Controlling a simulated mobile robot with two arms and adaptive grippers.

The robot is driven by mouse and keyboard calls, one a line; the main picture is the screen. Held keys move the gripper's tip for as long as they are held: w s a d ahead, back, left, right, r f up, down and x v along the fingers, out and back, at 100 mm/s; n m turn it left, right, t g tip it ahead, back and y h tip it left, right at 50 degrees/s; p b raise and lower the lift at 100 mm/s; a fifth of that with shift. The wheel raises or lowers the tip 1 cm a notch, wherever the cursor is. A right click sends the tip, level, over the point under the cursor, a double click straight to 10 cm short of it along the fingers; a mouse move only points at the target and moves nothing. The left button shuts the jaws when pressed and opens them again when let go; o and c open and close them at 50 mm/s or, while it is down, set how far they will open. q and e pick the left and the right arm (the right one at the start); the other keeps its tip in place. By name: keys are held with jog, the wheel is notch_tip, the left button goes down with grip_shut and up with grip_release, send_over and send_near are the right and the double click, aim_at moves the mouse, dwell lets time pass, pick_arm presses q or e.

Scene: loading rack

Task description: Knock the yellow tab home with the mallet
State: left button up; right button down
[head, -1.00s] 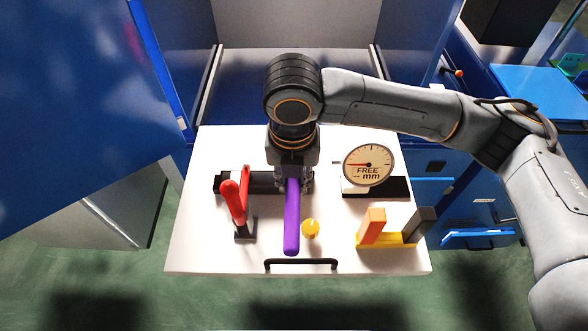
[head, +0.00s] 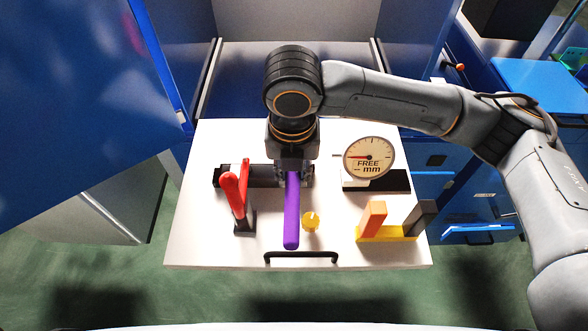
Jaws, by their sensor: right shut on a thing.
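My right gripper (head: 293,168) points down over the white board and is shut on a purple bar (head: 292,215), which looks like the mallet's handle. The bar reaches toward the board's front edge. The mallet's head cannot be made out; the gripper and wrist cover that area. A small round yellow piece (head: 311,221) is just right of the bar's front end. A flat yellow strip (head: 387,233) lies farther right, under an orange block and a dark grey block. I cannot tell which yellow piece is the tab. My left gripper is not in view.
A red-handled clamp (head: 238,197) stands left of the bar, by a dark rail (head: 230,177). A black handle (head: 301,255) is at the white board's (head: 190,245) front edge. A blue panel (head: 75,90) fills the left.

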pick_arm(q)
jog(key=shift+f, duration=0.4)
pick_arm(e)
jog(key=shift+w+f, duration=0.15)
jog(key=shift+f, duration=0.7)
pick_arm(q)
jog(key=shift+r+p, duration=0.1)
jog(key=shift+p, duration=0.25)
pick_arm(e)
jog(key=shift+r, duration=0.1)
notch_tip(320, 180, up, 3)
jog(key=p, duration=0.2)
jog(key=shift+p, duration=0.3)
jog(key=shift+r, duration=0.65)
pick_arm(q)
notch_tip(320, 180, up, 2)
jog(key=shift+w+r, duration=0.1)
